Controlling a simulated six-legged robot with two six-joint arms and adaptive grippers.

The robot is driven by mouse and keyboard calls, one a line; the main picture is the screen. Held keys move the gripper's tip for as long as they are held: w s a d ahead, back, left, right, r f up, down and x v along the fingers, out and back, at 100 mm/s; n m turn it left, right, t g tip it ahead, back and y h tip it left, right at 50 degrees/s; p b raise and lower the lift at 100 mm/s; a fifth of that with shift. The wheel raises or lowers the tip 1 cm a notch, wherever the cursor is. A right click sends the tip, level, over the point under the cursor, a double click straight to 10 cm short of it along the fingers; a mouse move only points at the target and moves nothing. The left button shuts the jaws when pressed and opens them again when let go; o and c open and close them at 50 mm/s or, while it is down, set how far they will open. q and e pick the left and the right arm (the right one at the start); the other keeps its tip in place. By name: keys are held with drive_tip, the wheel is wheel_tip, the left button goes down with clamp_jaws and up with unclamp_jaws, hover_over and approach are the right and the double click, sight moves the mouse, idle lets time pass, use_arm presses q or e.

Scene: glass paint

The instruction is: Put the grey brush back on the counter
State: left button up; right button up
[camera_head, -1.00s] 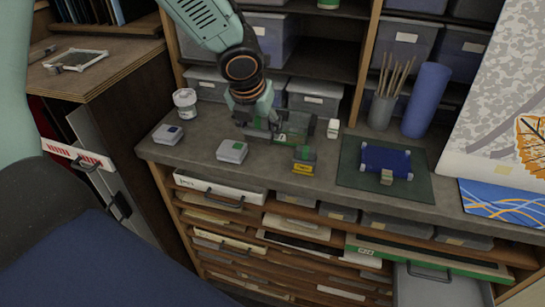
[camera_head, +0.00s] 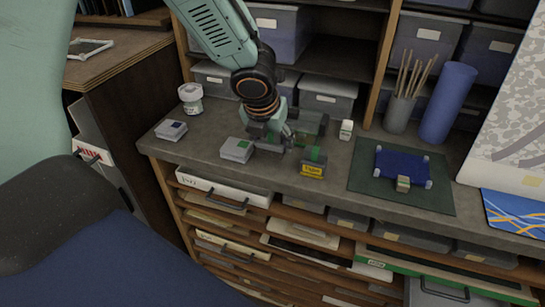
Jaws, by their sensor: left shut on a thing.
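My left gripper (camera_head: 272,134) reaches down from the top of the view, low over the counter (camera_head: 210,148). It is shut on a small grey thing (camera_head: 268,147), which seems to be the grey brush. The fingers hide most of it, and I cannot tell whether it touches the counter. A grey block with a green mark (camera_head: 237,149) lies just left of the gripper. A yellow and black block with a green top (camera_head: 313,170) stands to its right. My right gripper is not in view.
A grey block with a blue mark (camera_head: 171,130) and a white jar (camera_head: 191,98) are at the left. A dark green mat (camera_head: 362,178) bears a blue panel (camera_head: 405,165) at the right. A small white bottle (camera_head: 346,130) and a brush pot (camera_head: 398,114) stand behind.

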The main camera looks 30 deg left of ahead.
sight(273, 152)
use_arm(q)
drive_tip(key=shift+d+f+b, duration=0.15)
drive_tip(key=shift+f+b, duration=0.25)
drive_tip(key=shift+f, duration=0.2)
wheel_tip(273, 152, down, 2)
drive_tip(key=shift+f+b, duration=0.1)
drive_tip(key=shift+b, duration=0.65)
drive_tip(key=shift+a+f, duration=0.25)
drive_tip(key=shift+w+r, duration=0.1)
drive_tip(key=shift+d, duration=0.15)
drive_tip(key=shift+f, duration=0.2)
drive_tip(key=o, duration=1.1)
